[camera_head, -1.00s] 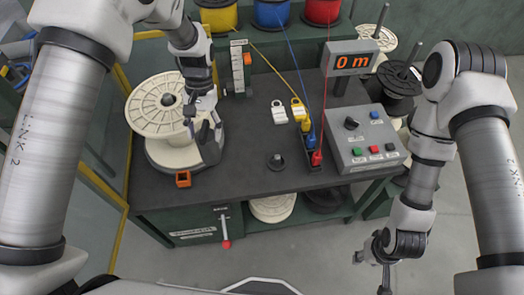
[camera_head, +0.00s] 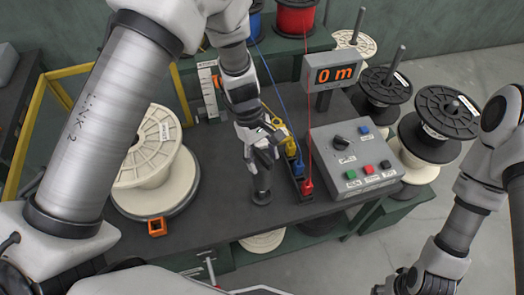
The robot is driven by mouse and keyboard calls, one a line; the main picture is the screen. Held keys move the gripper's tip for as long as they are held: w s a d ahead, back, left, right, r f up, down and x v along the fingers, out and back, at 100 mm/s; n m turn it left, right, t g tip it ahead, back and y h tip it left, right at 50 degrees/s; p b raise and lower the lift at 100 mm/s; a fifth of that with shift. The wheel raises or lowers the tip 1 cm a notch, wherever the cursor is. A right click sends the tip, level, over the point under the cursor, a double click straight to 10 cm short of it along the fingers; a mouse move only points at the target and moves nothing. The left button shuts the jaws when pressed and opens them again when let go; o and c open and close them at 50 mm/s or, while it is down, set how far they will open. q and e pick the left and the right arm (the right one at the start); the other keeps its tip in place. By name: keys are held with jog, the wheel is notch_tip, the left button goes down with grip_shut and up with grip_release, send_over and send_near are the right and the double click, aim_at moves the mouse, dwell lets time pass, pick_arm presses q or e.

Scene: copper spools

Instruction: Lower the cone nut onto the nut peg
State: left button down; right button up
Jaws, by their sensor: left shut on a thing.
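The nut peg is a short dark post on a round dark base (camera_head: 262,197) on the bench top, left of the colored cable ends. My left gripper (camera_head: 262,170) points down directly above it, with its fingers close to the post. It is shut on a dark piece, seemingly the cone nut (camera_head: 265,158), which the fingers largely cover. Whether the nut touches the peg I cannot tell. My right gripper (camera_head: 388,288) shows only partly at the bottom edge, away from the bench; its jaws are unclear.
A cream spool (camera_head: 150,150) stands at the left of the bench, behind an orange square piece (camera_head: 157,227). Black spools (camera_head: 440,115) stand beyond the bench's right end.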

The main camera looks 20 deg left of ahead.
pick_arm(q)
jog(key=shift+s+f, duration=0.1)
jog(key=shift+s, duration=0.15)
jog(key=shift+f+b, duration=0.25)
jog(key=shift+b, duration=0.15)
jog(key=shift+w+f+b, duration=0.25)
jog(key=shift+f+b, duration=0.45)
jog(key=shift+f, duration=0.2)
jog(key=shift+f+b, duration=0.6)
jog(key=shift+f, duration=0.25)
jog(key=shift+s, duration=0.15)
jog(key=shift+p, duration=0.4)
